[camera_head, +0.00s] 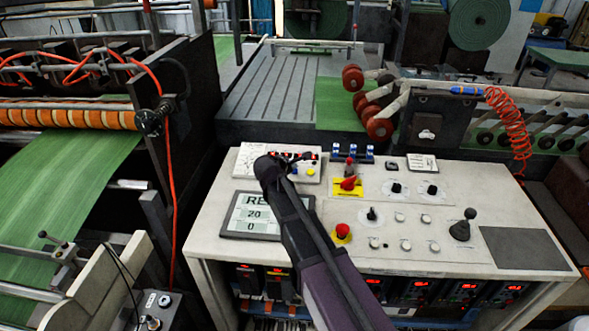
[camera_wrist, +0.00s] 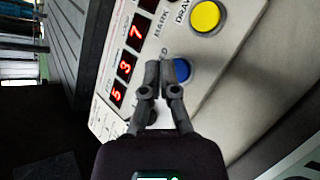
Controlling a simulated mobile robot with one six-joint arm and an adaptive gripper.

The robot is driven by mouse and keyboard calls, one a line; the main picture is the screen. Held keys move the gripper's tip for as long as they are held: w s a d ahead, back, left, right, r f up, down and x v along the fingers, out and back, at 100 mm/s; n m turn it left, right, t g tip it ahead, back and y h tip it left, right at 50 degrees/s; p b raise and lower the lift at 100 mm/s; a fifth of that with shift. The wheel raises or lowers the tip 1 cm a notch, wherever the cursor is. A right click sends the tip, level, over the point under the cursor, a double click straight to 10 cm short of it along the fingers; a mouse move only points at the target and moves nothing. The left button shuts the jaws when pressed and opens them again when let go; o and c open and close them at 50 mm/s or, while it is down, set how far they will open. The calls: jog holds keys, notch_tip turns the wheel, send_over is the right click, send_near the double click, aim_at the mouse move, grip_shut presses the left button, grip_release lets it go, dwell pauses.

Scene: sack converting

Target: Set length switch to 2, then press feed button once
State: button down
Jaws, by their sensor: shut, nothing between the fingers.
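A white control box (camera_head: 250,160) stands at the back left of the console. In the wrist view it shows red digit displays (camera_wrist: 126,66), with 5, 3 and 7 readable. A yellow button (camera_wrist: 205,17) has a label beginning "DRA". A blue button (camera_wrist: 182,70) sits just beyond my fingertips, partly covered by them; its label is mostly hidden, only a final "D" showing. My gripper (camera_wrist: 160,68) is shut and empty over the box; contact with the blue button cannot be told. Rotary knobs (camera_head: 371,214) stand on the console; I cannot read which is the length switch.
Blue-topped switches (camera_head: 352,152) stand behind. A green web machine (camera_head: 75,180) is at left.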

aim_at(292, 178)
jog(key=shift+r, duration=0.1)
dwell(0.3)
jog(key=shift+s+r+p, duration=0.2)
jog(key=shift+r+p, duration=0.6)
jog(key=shift+p, duration=0.05)
jog(key=shift+s+r+p, duration=0.2)
jog(key=shift+r+p, duration=0.6)
jog(key=shift+r, duration=0.05)
jog(key=shift+s+r+p, duration=0.2)
jog(key=shift+r+p, duration=0.6)
jog(key=shift+p, duration=0.05)
jog(key=shift+a, duration=0.15)
